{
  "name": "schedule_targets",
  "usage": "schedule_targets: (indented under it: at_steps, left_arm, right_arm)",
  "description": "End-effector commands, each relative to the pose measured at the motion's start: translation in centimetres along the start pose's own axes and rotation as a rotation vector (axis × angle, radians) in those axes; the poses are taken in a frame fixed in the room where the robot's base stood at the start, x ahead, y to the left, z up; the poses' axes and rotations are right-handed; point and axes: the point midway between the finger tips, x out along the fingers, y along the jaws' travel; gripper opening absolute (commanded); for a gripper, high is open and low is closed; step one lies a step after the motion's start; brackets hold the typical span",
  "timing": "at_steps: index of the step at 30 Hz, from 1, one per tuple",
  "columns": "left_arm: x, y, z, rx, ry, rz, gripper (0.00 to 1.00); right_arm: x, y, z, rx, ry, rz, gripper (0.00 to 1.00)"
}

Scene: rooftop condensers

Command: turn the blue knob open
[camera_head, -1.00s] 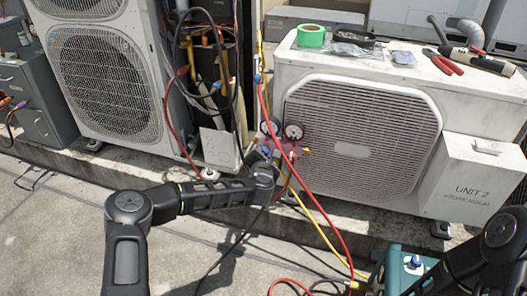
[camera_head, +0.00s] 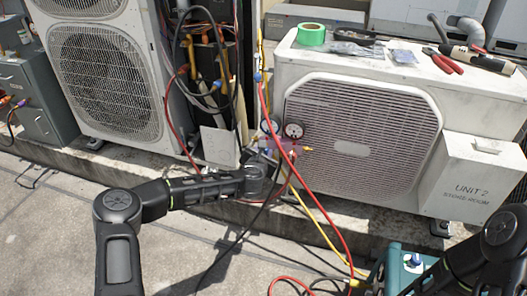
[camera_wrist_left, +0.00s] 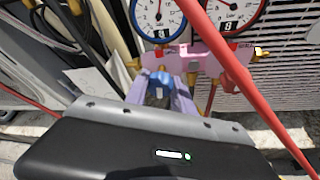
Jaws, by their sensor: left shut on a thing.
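The blue knob (camera_wrist_left: 160,80) sits at the lower left of the pink manifold body (camera_wrist_left: 215,62) in the left wrist view. My left gripper (camera_wrist_left: 160,88) is shut on it, with one finger on either side. In the head view my left gripper (camera_head: 262,172) is at the manifold, below its gauges, and it hides the knob there. Two round gauges, one with a blue rim (camera_wrist_left: 160,14) and one with a red rim (camera_wrist_left: 233,10), stand above the manifold. My right gripper is out of view; only part of that arm shows at the lower right.
A red hose (camera_head: 320,207) crosses in front of the manifold, and a yellow hose (camera_head: 321,232) runs down beside it. The UNIT 2 condenser (camera_head: 362,138) stands behind, with green tape (camera_head: 311,36) and tools on top. A teal machine (camera_head: 400,262) stands at the lower right.

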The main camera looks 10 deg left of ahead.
Motion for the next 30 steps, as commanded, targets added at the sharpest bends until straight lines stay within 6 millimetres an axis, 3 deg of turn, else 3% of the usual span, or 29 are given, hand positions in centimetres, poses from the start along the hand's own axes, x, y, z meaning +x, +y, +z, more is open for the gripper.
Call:
schedule_targets:
  at_steps: [1, 2, 9, 20, 30]
  left_arm:
    - [0.1, 0.1, -0.2, 0.001, 0.003, 0.003, 0.00]
    - [0.1, 0.1, -0.2, 0.001, 0.003, 0.003, 0.32]
    - [0.0, 0.1, -0.1, 0.001, 0.001, 0.002, 0.52]
    - [-0.5, 0.1, 0.0, 0.002, 0.001, 0.001, 0.52]
    - [-5.4, 0.2, 0.1, 0.003, 0.001, 0.001, 0.52]
  right_arm:
    - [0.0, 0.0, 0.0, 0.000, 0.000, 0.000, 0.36]
    - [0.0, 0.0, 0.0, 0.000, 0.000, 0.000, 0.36]
    - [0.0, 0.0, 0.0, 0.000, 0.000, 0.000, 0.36]
    - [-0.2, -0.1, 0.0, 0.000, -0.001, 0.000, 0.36]
    - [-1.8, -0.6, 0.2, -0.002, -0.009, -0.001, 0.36]
